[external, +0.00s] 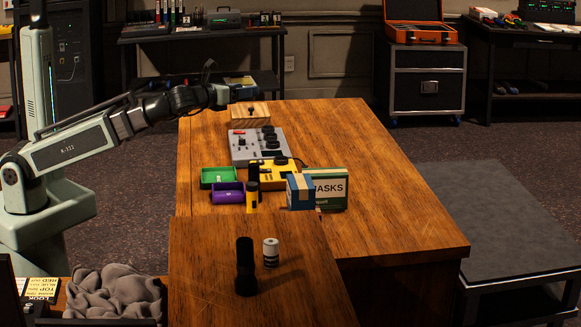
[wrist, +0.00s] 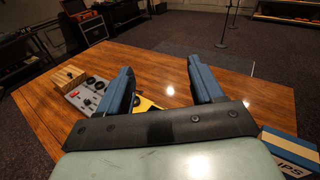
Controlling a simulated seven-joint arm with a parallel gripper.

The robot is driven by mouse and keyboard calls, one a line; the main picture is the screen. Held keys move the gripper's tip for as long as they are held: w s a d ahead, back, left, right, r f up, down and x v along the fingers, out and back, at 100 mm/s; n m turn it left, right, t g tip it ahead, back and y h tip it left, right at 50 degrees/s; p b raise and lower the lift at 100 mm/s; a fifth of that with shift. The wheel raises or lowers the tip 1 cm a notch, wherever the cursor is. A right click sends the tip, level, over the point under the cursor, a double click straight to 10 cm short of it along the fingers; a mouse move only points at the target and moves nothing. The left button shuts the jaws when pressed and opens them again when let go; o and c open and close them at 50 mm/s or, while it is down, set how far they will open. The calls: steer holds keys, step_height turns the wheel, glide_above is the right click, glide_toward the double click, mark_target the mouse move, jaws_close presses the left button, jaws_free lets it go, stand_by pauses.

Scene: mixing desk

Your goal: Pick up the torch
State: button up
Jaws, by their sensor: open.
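A black torch (external: 245,266) stands upright on the nearer, lower-front wooden surface in the external view. A slimmer yellow and black upright object (external: 252,190), which may also be a torch, stands on the desk by the purple bin. My gripper (external: 220,95) is at the far left end of the desk, raised above it and well away from both. In the wrist view its two blue fingers (wrist: 160,82) are spread apart with nothing between them. Neither the black torch nor the slim yellow one can be made out in the wrist view.
A white cylinder (external: 271,252) stands beside the black torch. The desk holds a wooden box (external: 250,115), a grey mixer (external: 250,147), a yellow device (external: 278,174), green (external: 219,177) and purple (external: 227,194) bins, a blue box (external: 300,192) and a masks box (external: 330,188). The desk's right side is clear.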

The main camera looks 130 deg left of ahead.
steer(key=s+r, duration=0.1)
steer(key=s, duration=0.1)
steer(key=y, duration=0.1)
glide_toward(258, 173)
steer(key=shift+g, duration=0.3)
steer(key=a, duration=0.4)
steer(key=shift+s+a+f, duration=0.2)
steer(key=shift+s+f, duration=0.15)
steer(key=shift+w+a+f, duration=0.1)
steer(key=shift+a+f, duration=0.05)
steer(key=shift+a, duration=0.25)
steer(key=shift+w+a, duration=0.2)
steer(key=shift+a, duration=1.45)
steer(key=shift+w+a, duration=0.25)
steer(key=shift+a, duration=1.4)
steer(key=shift+c, duration=0.2)
steer(key=c, duration=1.1)
steer(key=shift+c, duration=0.2)
